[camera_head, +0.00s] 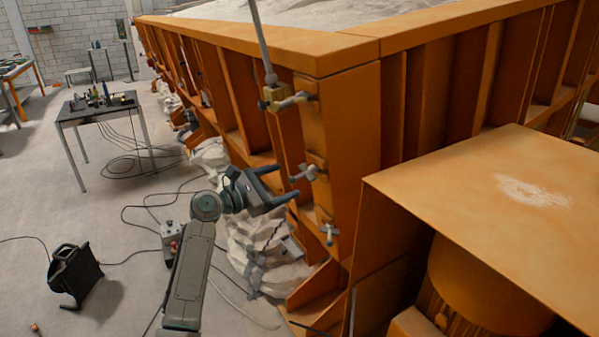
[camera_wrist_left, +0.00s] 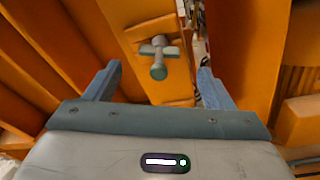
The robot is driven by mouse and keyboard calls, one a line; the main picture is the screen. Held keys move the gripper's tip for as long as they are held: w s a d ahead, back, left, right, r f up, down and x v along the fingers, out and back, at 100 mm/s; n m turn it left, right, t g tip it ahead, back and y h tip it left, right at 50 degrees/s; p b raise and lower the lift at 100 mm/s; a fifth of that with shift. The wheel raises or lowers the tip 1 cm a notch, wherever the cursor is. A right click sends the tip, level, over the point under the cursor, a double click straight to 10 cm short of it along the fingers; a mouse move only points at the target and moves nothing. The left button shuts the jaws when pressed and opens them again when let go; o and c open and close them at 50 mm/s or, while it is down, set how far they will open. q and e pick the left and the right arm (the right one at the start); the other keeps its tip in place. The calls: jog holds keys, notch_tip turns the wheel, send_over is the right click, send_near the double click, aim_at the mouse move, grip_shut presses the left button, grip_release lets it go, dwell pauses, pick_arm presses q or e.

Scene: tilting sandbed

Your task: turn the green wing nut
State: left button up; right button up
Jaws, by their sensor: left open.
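Several wing nuts sit in a column on the orange corner post. The grey-green wing nut (camera_head: 304,173) is the middle one in the head view. It also shows in the left wrist view (camera_wrist_left: 158,52), with cross-like wings and a rounded, greener end pointing toward the camera. My left gripper (camera_head: 288,181) is open and empty, just left of this nut in the head view. In the left wrist view its fingertips (camera_wrist_left: 160,70) lie on either side of the nut. I see no contact, and cannot tell the exact depth gap. My right gripper is not in view.
Another wing nut (camera_head: 330,234) is below, and a clamp-like fitting (camera_head: 290,100) with a rod is above. An orange platform (camera_head: 480,190) juts out at the right. White sacks (camera_head: 262,250) lie below my gripper. The grey floor at left holds a table (camera_head: 128,101) and cables.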

aim_at(292, 177)
pick_arm(q)
jog(key=p+x, duration=0.1)
jog(key=x, duration=0.3)
jog(key=shift+w+d, duration=0.2)
jog(key=shift+w, duration=0.1)
jog(key=shift+w+d, duration=0.45)
jog(key=shift+d, duration=0.1)
jog(key=shift+f, duration=0.1)
